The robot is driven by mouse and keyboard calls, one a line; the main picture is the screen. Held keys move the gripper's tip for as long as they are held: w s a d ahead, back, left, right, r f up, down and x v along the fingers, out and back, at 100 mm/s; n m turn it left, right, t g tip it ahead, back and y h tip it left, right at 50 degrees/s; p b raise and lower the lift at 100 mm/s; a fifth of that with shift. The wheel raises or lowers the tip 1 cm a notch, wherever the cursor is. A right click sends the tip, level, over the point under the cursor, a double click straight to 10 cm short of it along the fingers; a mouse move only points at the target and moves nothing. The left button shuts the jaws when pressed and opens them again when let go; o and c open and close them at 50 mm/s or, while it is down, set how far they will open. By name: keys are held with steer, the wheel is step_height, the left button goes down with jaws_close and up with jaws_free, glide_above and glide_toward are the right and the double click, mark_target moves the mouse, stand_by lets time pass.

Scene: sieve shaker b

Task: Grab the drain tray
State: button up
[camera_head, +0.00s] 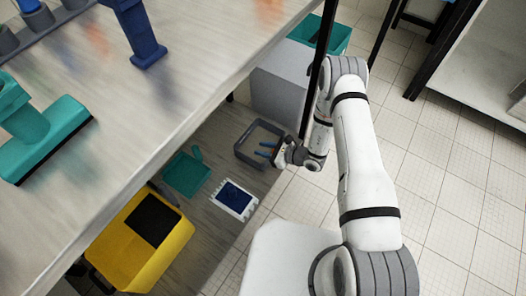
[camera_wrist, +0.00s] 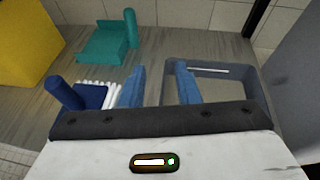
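I take the grey, open, rectangular tray (camera_head: 244,139) on the low wooden shelf under the bench to be the drain tray. It also shows in the wrist view (camera_wrist: 236,69), right of centre, its near part hidden by my gripper.
A teal dustpan (camera_head: 187,174) and a dark blue brush with white bristles (camera_head: 234,197) lie beside the tray. A yellow bin (camera_head: 135,240) stands further left, a grey box (camera_head: 281,93) behind. The bench top (camera_head: 180,105) overhangs the shelf; a black post (camera_head: 319,65) rises close to my arm.

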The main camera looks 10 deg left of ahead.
steer(key=f, duration=0.3)
steer(key=s+f+m+b, duration=0.1)
steer(key=f, duration=0.2)
steer(key=d+f+m+t, duration=0.1)
steer(key=f, duration=0.2)
steer(key=shift+s+h, duration=0.2)
steer(key=shift+h, duration=0.1)
steer(key=shift+a+f+b, duration=0.15)
steer(key=shift+f+b, duration=0.15)
steer(key=shift+f, duration=0.05)
steer(key=b+x, duration=0.1)
steer(key=x, duration=0.1)
steer(key=b+x, duration=0.1)
steer(key=x, duration=0.1)
steer(key=b+x, duration=0.1)
steer(key=x, duration=0.2)
steer(key=shift+w+r, duration=0.1)
steer(key=shift+w, duration=0.35)
steer(key=shift+r, duration=0.1)
jaws_close()
